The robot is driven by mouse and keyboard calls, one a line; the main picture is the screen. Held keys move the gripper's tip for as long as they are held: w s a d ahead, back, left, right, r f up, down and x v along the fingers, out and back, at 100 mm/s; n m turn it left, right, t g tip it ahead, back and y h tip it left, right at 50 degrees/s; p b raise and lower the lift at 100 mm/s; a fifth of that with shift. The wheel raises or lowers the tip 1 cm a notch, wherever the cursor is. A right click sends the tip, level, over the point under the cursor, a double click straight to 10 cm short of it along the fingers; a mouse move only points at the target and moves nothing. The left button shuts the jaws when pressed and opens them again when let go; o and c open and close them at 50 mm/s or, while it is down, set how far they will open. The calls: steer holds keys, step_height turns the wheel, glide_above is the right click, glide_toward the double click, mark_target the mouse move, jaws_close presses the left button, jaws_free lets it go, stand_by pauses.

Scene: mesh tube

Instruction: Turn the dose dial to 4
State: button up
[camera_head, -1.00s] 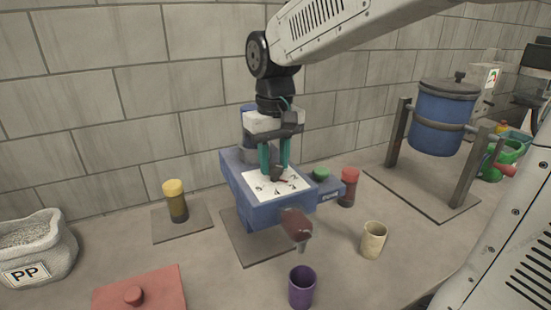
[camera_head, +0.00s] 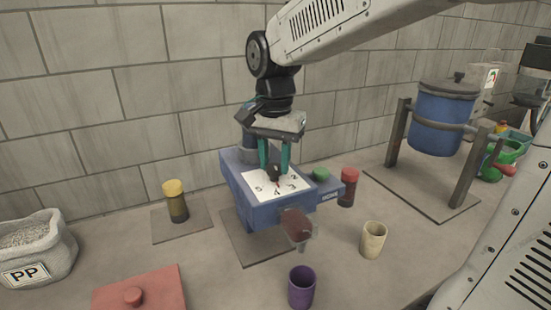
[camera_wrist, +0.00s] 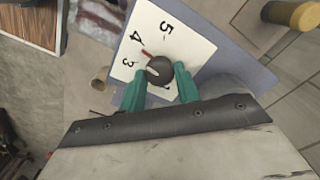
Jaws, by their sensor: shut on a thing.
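The dose dial is a dark round knob (camera_head: 274,178) on a white number card (camera_head: 262,184) on top of the blue dispenser (camera_head: 262,213). My gripper (camera_head: 275,170) points down with its green fingers on either side of the knob, shut on it. In the wrist view the knob (camera_wrist: 160,69) sits between the fingertips, and a red pointer (camera_wrist: 147,54) beside it points toward the printed 4 (camera_wrist: 135,39). The 5 and 3 show to either side; the lower numbers are partly hidden by the fingers.
A dark red scoop-like part (camera_head: 297,224) sits at the dispenser's front. A purple cup (camera_head: 302,287) and a beige cup (camera_head: 373,240) stand in front. A yellow-capped jar (camera_head: 175,201) is left, a red-capped jar (camera_head: 348,187) right, and a blue drum (camera_head: 437,120) further right.

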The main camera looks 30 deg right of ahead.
mark_target(275, 165)
steer(key=shift+w+r+m, duration=0.1)
steer(key=shift+r+m, duration=0.05)
steer(key=shift+m, duration=0.85)
steer(key=o, duration=1)
step_height(275, 165, up, 8)
steer(key=shift+f, duration=0.15)
